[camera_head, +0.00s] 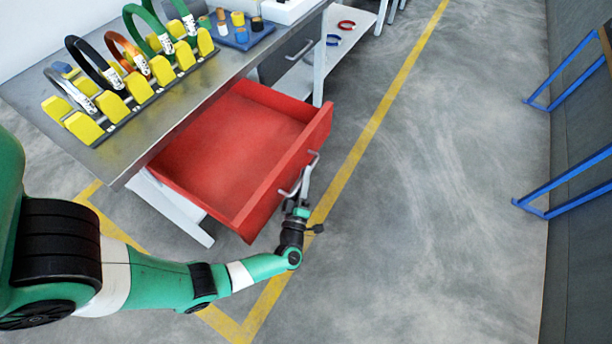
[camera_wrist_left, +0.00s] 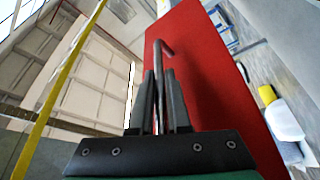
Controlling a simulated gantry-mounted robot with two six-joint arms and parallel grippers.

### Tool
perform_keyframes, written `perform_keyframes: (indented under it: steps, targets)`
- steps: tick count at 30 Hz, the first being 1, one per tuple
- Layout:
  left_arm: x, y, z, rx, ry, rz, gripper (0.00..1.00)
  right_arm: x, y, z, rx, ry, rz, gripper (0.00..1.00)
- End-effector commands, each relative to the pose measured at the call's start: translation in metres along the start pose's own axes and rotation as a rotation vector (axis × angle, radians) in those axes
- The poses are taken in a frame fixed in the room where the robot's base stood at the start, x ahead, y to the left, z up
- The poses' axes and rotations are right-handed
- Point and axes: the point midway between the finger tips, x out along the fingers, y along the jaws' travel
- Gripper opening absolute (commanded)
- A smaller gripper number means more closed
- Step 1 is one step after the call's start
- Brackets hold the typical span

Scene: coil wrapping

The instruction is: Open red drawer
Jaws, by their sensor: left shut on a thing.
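The red drawer (camera_head: 225,150) is pulled well out from under the metal workbench, and its inside looks empty. Its light grey bar handle (camera_head: 312,165) is on the front panel. My left gripper (camera_head: 299,196) is at the near end of the handle, shut on it. In the left wrist view, the two dark fingers of my left gripper (camera_wrist_left: 158,100) close around the handle bar (camera_wrist_left: 158,60), with the red drawer front (camera_wrist_left: 205,80) behind it. My right gripper is not in view.
The workbench top (camera_head: 130,150) carries yellow holders (camera_head: 140,88) with coils and a blue tray (camera_head: 240,36). A grey drawer (camera_head: 290,50) sits beyond the red one. Blue-legged furniture (camera_head: 565,185) stands at right. The floor (camera_head: 430,190) between is clear.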

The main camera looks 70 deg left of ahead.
Motion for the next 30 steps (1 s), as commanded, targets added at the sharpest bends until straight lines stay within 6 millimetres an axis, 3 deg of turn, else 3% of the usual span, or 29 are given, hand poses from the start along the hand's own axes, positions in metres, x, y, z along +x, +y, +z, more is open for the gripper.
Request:
perform_keyframes:
  steps: [8, 9, 14, 24, 30]
  targets:
    - [0.000, 0.000, -0.001, 0.000, 0.002, 0.000, 0.00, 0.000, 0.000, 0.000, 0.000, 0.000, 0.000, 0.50]
    - [0.000, 0.000, -0.001, 0.000, 0.002, 0.000, 0.17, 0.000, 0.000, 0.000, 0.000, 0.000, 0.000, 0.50]
    - [0.000, 0.000, 0.000, 0.000, 0.001, -0.001, 0.45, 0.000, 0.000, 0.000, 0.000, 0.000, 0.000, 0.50]
    - [-0.003, 0.000, 0.000, 0.000, -0.002, -0.001, 0.45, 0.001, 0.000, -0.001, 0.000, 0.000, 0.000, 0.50]
    - [-0.036, 0.002, 0.001, 0.001, -0.008, 0.002, 0.45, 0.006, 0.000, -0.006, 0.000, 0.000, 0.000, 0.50]
